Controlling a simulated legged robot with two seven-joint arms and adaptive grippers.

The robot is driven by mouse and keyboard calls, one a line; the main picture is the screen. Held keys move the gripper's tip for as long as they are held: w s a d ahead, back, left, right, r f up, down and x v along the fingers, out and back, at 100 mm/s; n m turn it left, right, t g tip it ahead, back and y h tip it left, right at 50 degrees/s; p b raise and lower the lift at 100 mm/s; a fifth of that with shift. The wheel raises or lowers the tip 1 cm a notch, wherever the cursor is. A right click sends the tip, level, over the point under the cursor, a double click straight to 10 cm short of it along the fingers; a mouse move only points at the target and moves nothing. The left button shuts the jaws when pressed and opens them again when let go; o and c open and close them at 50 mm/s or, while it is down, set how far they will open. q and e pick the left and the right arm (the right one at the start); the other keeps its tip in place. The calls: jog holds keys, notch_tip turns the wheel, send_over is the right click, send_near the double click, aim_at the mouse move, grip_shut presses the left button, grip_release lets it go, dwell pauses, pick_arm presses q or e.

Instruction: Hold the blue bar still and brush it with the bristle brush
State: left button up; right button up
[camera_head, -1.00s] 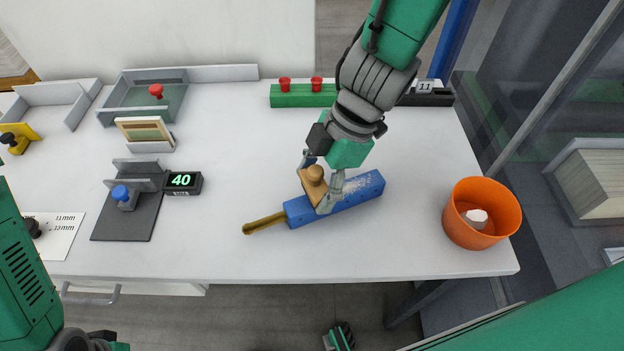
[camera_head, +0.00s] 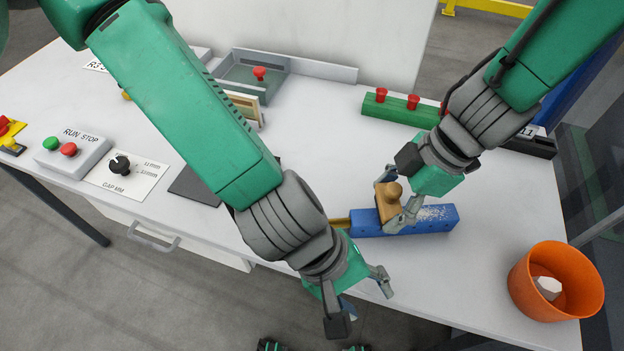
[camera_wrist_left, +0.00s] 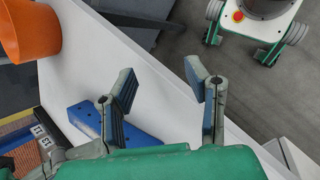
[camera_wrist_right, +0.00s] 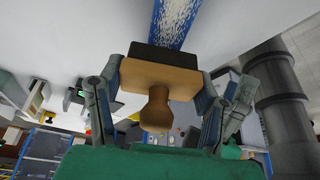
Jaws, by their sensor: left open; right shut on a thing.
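The bristle brush (camera_head: 383,200) has a wooden back and knob. My right gripper (camera_head: 396,208) is shut on the brush, over the bar. In the right wrist view the brush (camera_wrist_right: 160,85) sits between the fingers, its dark bristles at the speckled bar (camera_wrist_right: 178,22). My left gripper (camera_head: 362,300) is open and empty, in front of the bar near the table's front edge. The bar (camera_wrist_left: 110,125) also shows in the left wrist view, partly behind a finger.
An orange bucket (camera_head: 525,285) with a white lump stands at the right front. A green block (camera_head: 400,108) with red knobs is at the back. A run/stop box (camera_head: 72,152) and a gap dial plate (camera_head: 128,172) are at the left.

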aim_at(346, 222)
pick_arm(q)
jog(key=w+a+r+n+t, duration=0.1)
jog(key=w+n, duration=0.1)
jog(key=w, duration=0.1)
jog(key=w+a+r+n+t+y, duration=0.1)
jog(key=w+n, duration=0.1)
jog(key=w, duration=0.2)
jog(key=w+a+r+n+t+y, duration=0.1)
jog(key=w+n, duration=0.2)
jog(key=shift+w+r, duration=0.2)
jog(key=shift+w, duration=0.05)
jog(key=w+a+r+n+y, duration=0.2)
jog(key=a+n, duration=0.1)
jog(key=shift+w+r+n, duration=0.25)
jog(key=shift+r+n, duration=0.05)
jog(key=a+r+n, duration=0.1)
jog(key=r+n+y, duration=0.1)
jog(key=a+r+n+g+y, duration=0.1)
jog(key=shift+s+a+n, duration=0.3)
jog(key=shift+n, duration=0.1)
notch_tip(346, 222, down, 11)
jog(key=shift+f, duration=0.1)
jog(key=shift+a, duration=0.1)
grip_shut()
